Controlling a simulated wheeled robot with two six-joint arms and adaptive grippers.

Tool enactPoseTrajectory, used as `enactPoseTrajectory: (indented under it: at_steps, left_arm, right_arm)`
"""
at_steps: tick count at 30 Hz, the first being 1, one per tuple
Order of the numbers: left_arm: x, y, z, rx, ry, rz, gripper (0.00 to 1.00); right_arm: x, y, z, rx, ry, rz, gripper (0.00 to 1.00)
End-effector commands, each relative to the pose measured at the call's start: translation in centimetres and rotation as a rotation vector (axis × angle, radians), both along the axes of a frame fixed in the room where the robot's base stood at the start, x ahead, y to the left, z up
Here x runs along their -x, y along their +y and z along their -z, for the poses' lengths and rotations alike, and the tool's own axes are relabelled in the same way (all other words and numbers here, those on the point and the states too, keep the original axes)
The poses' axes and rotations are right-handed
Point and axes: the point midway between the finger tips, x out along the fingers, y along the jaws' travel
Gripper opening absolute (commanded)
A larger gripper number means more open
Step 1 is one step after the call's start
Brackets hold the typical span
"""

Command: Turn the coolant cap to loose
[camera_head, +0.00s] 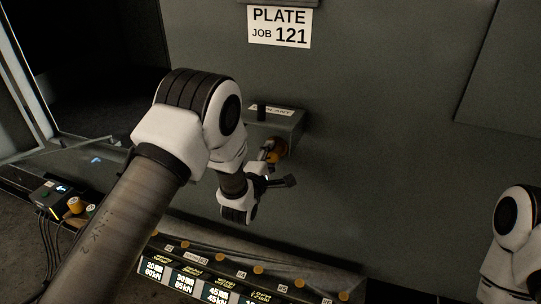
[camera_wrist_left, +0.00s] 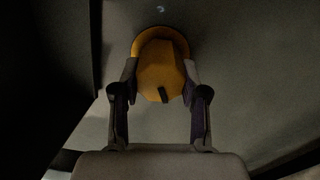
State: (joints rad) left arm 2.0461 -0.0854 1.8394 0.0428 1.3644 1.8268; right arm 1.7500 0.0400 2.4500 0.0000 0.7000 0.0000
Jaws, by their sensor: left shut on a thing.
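The coolant cap is a yellow-orange knob with a dark mark on its face. In the head view the cap (camera_head: 281,148) shows in part on the front of a grey box (camera_head: 290,122) fixed to the dark wall. In the left wrist view the cap (camera_wrist_left: 161,68) sits between my two fingers. My left gripper (camera_head: 268,154) reaches the cap from below left and is shut on it, as the left wrist view (camera_wrist_left: 160,84) shows.
A sign reading PLATE JOB 121 (camera_head: 280,27) is on the wall above. A rack with several labelled slots (camera_head: 250,277) runs along the bottom. A small unit with cables (camera_head: 50,190) stands at left. The wall right of the box is clear.

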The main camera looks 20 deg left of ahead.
Motion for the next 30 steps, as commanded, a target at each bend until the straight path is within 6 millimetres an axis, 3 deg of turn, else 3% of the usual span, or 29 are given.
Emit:
enactPoseTrajectory:
  at_steps: [6, 7, 8, 9, 20, 23, 30]
  left_arm:
    - [0.0, 0.1, -0.1, 0.001, -0.002, -0.001, 0.09]
    - [0.0, 0.1, -0.1, 0.001, -0.002, -0.001, 0.54]
    - [0.0, 0.1, -0.1, 0.001, -0.002, -0.001, 0.65]
    - [0.0, 0.1, -0.1, 0.001, -0.002, -0.001, 0.69]
    - [0.5, 0.0, 0.0, -0.001, 0.002, -0.001, 0.69]
    - [2.1, 0.1, 0.1, -0.001, 0.003, 0.000, 0.69]
    - [8.2, 0.3, 0.1, -0.002, 0.004, 0.000, 0.69]
  right_arm:
    - [0.0, 0.0, 0.0, 0.000, 0.000, 0.000, 0.00]
    - [0.0, 0.0, 0.0, 0.000, 0.000, 0.000, 0.00]
    - [0.0, 0.0, 0.0, 0.000, 0.000, 0.000, 0.00]
    - [0.0, 0.0, 0.0, 0.000, 0.000, 0.000, 0.00]
    - [0.0, 0.0, 0.0, 0.000, 0.000, 0.000, 0.00]
    - [0.0, 0.0, 0.0, 0.000, 0.000, 0.000, 0.00]
    - [0.0, 0.0, 0.0, 0.000, 0.000, 0.000, 0.00]
